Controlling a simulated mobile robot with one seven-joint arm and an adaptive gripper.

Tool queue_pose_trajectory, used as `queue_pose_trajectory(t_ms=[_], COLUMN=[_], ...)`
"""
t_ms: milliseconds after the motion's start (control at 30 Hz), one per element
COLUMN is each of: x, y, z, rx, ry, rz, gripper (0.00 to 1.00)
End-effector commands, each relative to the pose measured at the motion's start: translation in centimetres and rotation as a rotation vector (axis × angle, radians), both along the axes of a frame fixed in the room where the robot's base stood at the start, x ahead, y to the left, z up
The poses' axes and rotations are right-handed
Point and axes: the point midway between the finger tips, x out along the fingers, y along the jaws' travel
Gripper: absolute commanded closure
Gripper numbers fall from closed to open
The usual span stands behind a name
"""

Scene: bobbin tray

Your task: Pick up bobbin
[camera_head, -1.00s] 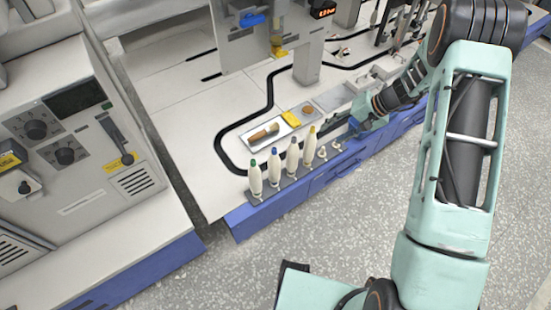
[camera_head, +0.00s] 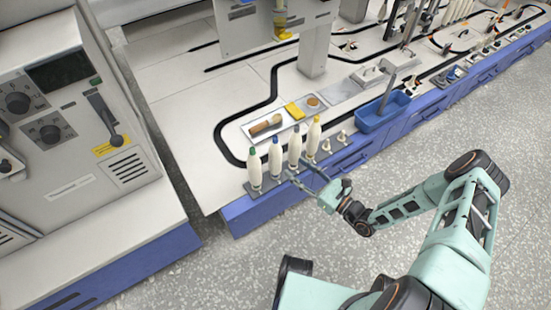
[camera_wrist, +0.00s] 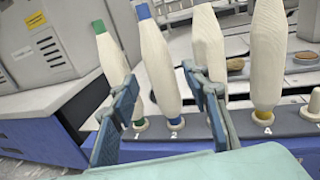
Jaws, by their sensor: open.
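Several cream bobbins stand upright in a row on a grey peg rail (camera_head: 254,198) at the bench's front edge. One has a green tip (camera_head: 254,170), one a blue tip (camera_head: 275,160), one a tip of unclear colour (camera_head: 294,148), and one a yellow tip (camera_head: 313,138). My gripper (camera_head: 299,168) is open and empty, in front of the row. In the wrist view its fingers (camera_wrist: 162,76) frame the blue-tipped bobbin (camera_wrist: 160,62), which stands beyond them. The right finger partly covers the bobbin of unclear tip colour (camera_wrist: 209,42); the yellow-tipped bobbin (camera_wrist: 268,60) is further right.
Small bobbin-free pegs (camera_head: 327,147) stand right of the row. Behind is a light tray (camera_head: 254,122) with a brush and a yellow item. A blue bin (camera_head: 382,120) sits further right. A control cabinet (camera_head: 70,110) stands left, and the floor in front is clear.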

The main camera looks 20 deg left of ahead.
Motion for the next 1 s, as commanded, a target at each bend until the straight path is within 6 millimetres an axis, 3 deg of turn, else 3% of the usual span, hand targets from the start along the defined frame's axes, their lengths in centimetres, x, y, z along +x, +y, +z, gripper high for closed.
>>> queue_pose_trajectory(t_ms=[700, 1000], x=[3.9, 4.2], y=[8.9, 9.4], z=[-0.5, -0.2], rx=[-0.006, -0.005], ry=[-0.004, -0.004], rz=[0.007, 0.006], gripper=[0.57, 0.57])
